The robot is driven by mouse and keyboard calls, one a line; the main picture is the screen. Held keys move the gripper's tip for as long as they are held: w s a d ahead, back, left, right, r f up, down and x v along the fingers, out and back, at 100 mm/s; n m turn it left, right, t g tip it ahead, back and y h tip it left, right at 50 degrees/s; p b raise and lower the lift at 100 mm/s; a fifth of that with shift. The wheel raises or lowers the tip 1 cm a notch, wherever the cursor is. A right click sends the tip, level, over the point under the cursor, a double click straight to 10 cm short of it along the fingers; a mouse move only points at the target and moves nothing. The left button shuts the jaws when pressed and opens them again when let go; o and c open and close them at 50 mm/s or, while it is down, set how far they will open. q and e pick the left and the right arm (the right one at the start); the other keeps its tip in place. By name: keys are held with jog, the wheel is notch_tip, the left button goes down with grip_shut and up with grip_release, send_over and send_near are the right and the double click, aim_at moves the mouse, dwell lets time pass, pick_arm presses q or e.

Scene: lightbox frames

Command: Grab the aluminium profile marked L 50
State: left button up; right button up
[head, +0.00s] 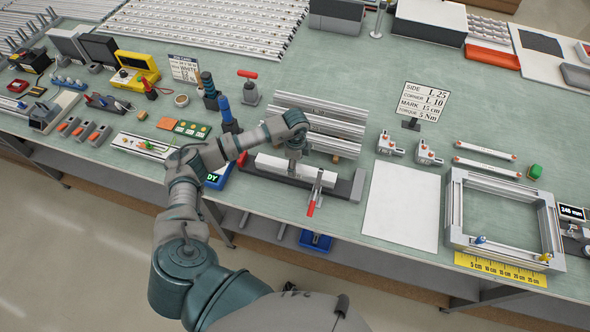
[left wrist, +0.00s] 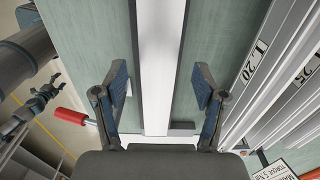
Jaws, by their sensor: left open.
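My left gripper (head: 294,158) is over the fixture (head: 343,186) at the front of the bench. In the left wrist view its two fingers (left wrist: 160,94) are spread on either side of a long white bar (left wrist: 160,60), with gaps showing. The bar (head: 268,163) lies along the fixture. Behind it is a stack of aluminium profiles (head: 325,124). In the left wrist view one profile (left wrist: 236,95) is marked L 20 and another ends in 25. I cannot read an L 50 mark. A dark jaw-like part (left wrist: 38,100), perhaps my right gripper, shows at the left edge, its state unclear.
A red-handled clamp (head: 313,194) stands at the fixture's front. A sign (head: 424,101) reads SIDE L 25, CORNER L 10. A white sheet (head: 402,206) lies to the right, beside a square profile frame (head: 455,207). A screwdriver (head: 226,112) stands left of the stack.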

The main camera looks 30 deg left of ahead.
aim_at(297, 167)
pick_arm(q)
notch_tip(297, 167, down, 4)
jog(key=shift+s+a+p, duration=0.1)
jog(key=shift+p, duration=0.3)
jog(key=shift+d+f, duration=0.25)
jog(key=shift+f, duration=0.1)
jog(key=shift+d, duration=0.1)
jog(key=shift+c, duration=0.5)
jog(key=c, duration=1.2)
jog(key=shift+a, duration=0.3)
grip_shut()
jog(key=shift+r, duration=0.1)
